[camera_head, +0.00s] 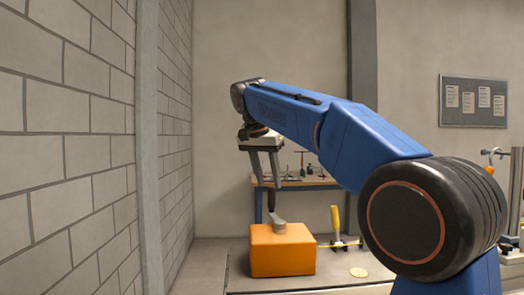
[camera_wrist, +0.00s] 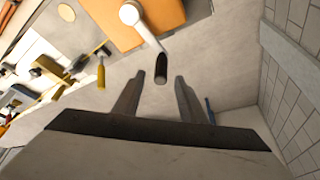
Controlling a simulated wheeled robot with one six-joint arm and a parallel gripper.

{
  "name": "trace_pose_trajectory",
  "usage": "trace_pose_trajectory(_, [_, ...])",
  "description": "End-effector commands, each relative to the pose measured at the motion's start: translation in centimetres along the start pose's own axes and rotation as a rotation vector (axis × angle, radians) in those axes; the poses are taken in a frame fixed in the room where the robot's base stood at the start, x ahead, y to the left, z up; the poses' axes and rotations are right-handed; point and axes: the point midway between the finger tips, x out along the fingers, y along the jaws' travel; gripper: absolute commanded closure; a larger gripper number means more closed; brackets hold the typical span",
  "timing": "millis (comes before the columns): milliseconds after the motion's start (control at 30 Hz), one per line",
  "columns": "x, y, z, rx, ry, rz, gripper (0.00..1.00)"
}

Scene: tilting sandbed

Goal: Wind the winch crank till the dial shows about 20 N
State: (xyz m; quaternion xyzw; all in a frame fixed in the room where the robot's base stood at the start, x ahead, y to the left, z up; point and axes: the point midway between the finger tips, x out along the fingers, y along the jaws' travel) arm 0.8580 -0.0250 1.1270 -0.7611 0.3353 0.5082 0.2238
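The winch crank shows in the wrist view as a pale hub with a grey arm (camera_wrist: 148,38) ending in a black handle (camera_wrist: 161,68). Its hub sits on an orange block (camera_wrist: 170,14), also seen in the head view (camera_head: 283,255). My gripper (camera_wrist: 160,78) is open, pointing down above the block in the head view (camera_head: 270,184). The black handle appears between its fingertips in the wrist view, with gaps on both sides. I cannot tell how deep it sits between them. No readable dial face shows.
A yellow handle (camera_head: 335,220) stands right of the block, also in the wrist view (camera_wrist: 101,73). A pale disc (camera_head: 358,272) lies on the bench top. A brick wall (camera_head: 70,140) is at left. A workbench (camera_head: 300,184) with tools is behind.

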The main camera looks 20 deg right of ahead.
Motion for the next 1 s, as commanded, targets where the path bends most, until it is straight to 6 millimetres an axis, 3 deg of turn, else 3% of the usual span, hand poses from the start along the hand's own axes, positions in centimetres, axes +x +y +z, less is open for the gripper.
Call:
trace_pose_trajectory(300, [-6.3,-0.1,0.0,-0.001,0.0,-0.002,0.62])
trace_pose_trajectory(500, [-9.0,-0.1,0.0,0.0,0.0,0.0,0.62])
trace_pose_trajectory(700, [-10.2,0.0,0.0,0.001,0.0,0.0,0.62])
trace_pose_trajectory(1000, [-10.3,0.1,0.0,0.0,-0.001,0.001,0.62])
